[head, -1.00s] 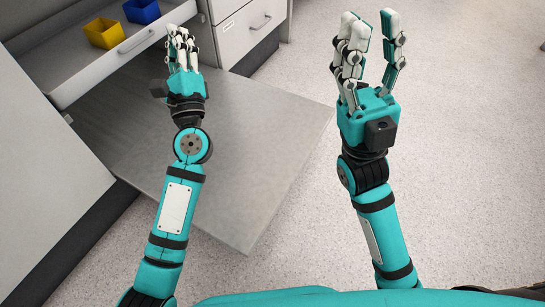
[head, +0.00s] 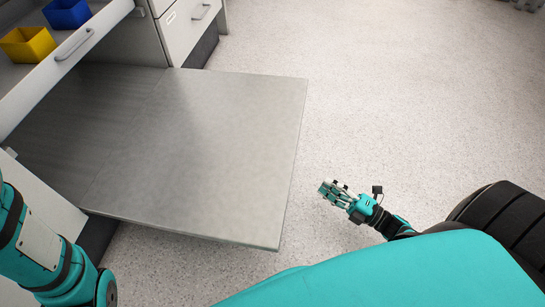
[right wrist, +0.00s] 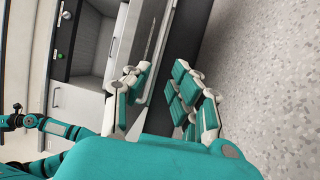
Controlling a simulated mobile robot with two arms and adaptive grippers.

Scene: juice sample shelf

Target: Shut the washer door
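The washer door (head: 200,150) is a flat grey panel, folded down and lying open, nearly level, in the head view. In the right wrist view, a long grey panel edge (right wrist: 160,50) that looks like this door lies beyond my fingers. My right gripper (head: 326,188) is low, to the right of the door's front corner in the head view, with a gap between them in the picture. In the right wrist view its fingers (right wrist: 160,88) are spread and hold nothing. My left arm enters at the lower left of the head view; its gripper is out of frame.
An open drawer (head: 92,35) with a yellow bin (head: 28,45) and a blue bin (head: 67,12) juts out above the door's left part. A closed drawer (head: 192,25) stands behind the door. The speckled floor (head: 400,110) to the right is clear.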

